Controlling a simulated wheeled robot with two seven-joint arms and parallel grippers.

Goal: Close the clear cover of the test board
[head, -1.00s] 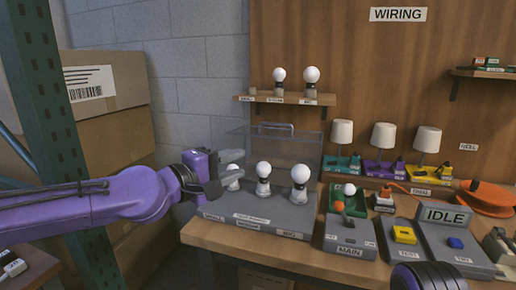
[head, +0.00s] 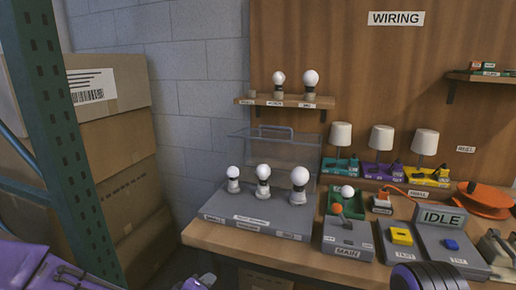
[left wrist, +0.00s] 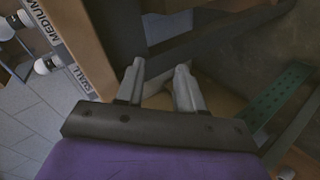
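The grey test board (head: 272,222) sits at the left end of the wooden bench and holds three white bulbs (head: 263,172) in sockets, standing upright. Its clear cover (head: 280,150) stands open behind the bulbs, with a grey handle (head: 272,130) along its top edge. My left gripper shows in the left wrist view (left wrist: 158,82), its two grey fingers apart with nothing between them. In the head view only purple and grey parts of the left arm show at the bottom edge, below and left of the bench. My right gripper's fingers are out of view.
A green rack post (head: 62,150) and stacked cardboard boxes (head: 115,150) stand on the left. Right of the board are the MAIN switch box (head: 347,238) and the IDLE unit (head: 440,238). A small shelf (head: 285,101) with bulbs hangs above the cover.

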